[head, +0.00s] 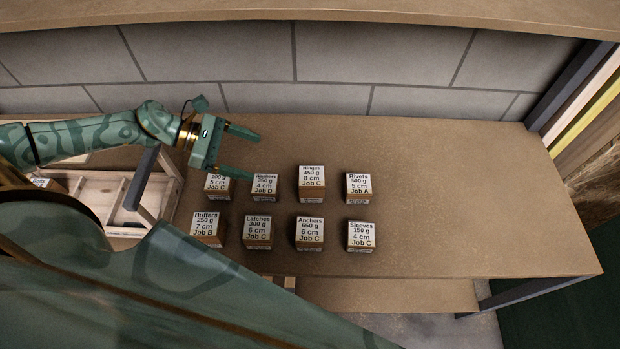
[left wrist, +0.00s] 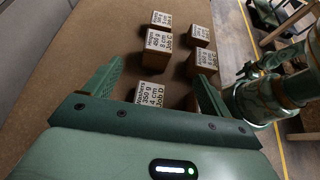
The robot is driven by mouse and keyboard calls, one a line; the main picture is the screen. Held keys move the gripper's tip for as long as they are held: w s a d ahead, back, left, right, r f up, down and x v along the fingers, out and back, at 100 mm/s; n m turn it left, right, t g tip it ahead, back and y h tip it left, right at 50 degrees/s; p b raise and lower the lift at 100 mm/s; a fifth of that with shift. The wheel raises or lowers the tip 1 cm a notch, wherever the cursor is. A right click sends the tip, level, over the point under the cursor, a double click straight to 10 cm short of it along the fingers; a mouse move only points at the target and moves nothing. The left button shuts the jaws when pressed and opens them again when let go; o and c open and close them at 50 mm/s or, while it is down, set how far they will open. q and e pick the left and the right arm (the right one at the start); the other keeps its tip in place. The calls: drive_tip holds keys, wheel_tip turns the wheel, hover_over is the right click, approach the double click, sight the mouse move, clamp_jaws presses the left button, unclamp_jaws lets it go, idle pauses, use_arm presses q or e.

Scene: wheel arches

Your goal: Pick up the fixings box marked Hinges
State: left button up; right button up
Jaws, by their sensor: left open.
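The box marked Hinges (head: 312,184) stands on the brown bench top in the back row, with a white label on a brown box. In the left wrist view the Hinges box (left wrist: 160,46) stands beyond the Washers box (left wrist: 152,91). My left gripper (head: 254,155) is open and empty in the head view, to the left of the Hinges box and apart from it. In the left wrist view the Washers box shows between the fingers (left wrist: 157,82), with no visible grip on it. My right gripper is not seen.
Rivets (head: 358,188) stands right of Hinges, Washers (head: 265,187) left, Anchors (head: 310,233) in front. Buffers (head: 207,229), Latches (head: 257,232) and Sleeves (head: 361,235) share the front row. A wooden compartment tray (head: 107,190) is at left. The bench's right side is clear.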

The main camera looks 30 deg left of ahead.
use_arm(q)
drive_tip(key=f, duration=0.1)
drive_tip(key=b, duration=0.1)
approach(310, 175)
drive_tip(key=x, duration=0.4)
drive_tip(key=shift+w+f, duration=0.4)
drive_tip(key=shift+f, duration=0.15)
drive_tip(key=shift+w+d+f, duration=0.15)
drive_tip(key=shift+d+f, duration=0.05)
drive_tip(key=shift+d, duration=0.35)
drive_tip(key=x, duration=0.4)
drive_tip(key=shift+d+p, duration=0.35)
drive_tip(key=shift+d, duration=0.1)
drive_tip(key=shift+r, duration=0.1)
drive_tip(key=c, duration=1.4)
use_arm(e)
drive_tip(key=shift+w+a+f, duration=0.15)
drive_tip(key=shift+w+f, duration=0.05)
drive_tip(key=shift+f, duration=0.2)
